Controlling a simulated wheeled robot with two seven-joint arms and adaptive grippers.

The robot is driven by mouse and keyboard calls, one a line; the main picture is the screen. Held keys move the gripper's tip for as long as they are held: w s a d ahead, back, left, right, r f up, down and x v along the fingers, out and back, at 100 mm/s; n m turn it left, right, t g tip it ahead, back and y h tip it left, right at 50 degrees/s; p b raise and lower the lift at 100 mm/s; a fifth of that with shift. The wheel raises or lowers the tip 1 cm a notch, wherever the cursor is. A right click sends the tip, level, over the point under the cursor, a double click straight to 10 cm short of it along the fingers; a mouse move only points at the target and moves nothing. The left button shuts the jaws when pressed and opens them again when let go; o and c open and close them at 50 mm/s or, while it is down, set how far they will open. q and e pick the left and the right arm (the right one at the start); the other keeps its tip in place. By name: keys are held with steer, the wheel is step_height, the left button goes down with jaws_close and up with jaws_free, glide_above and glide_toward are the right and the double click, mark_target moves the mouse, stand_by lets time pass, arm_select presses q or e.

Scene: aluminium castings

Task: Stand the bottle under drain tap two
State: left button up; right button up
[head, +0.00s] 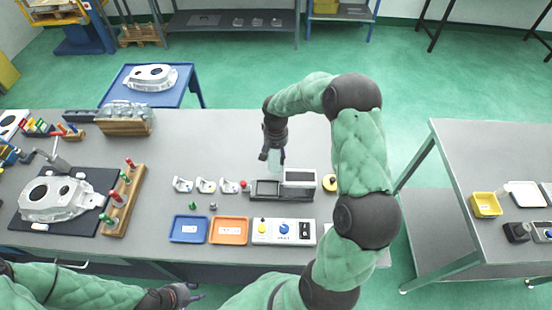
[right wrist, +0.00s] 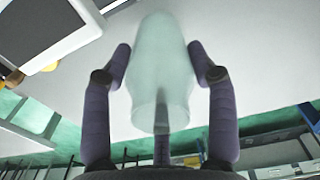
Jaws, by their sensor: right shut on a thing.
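The bottle is pale, translucent and greenish; it shows between the fingers in the right wrist view (right wrist: 160,85) and faintly in the head view (head: 277,160). My right gripper (head: 271,154) is shut on it, with one finger on each side (right wrist: 160,65), above the bench beside a grey boxy fixture (head: 299,178). Three small white fittings (head: 205,185) stand in a row left of that fixture; I cannot tell whether they are the drain taps or which is two. My left gripper (head: 186,294) is low at the front edge, away from the bottle; its finger opening is unclear.
A blue tray (head: 189,229), an orange tray (head: 229,231) and a control box (head: 283,231) line the bench front. A casting (head: 60,198) and a wooden rack with coloured handles (head: 123,198) are at left. Bare bench lies behind the white fittings.

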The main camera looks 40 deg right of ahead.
steer(key=shift+w+d+f, duration=0.1)
steer(key=shift+w+f, duration=0.05)
steer(key=shift+f, duration=1.6)
steer(key=shift+f, duration=0.2)
steer(key=o, duration=1.3)
steer(key=shift+r, duration=0.1)
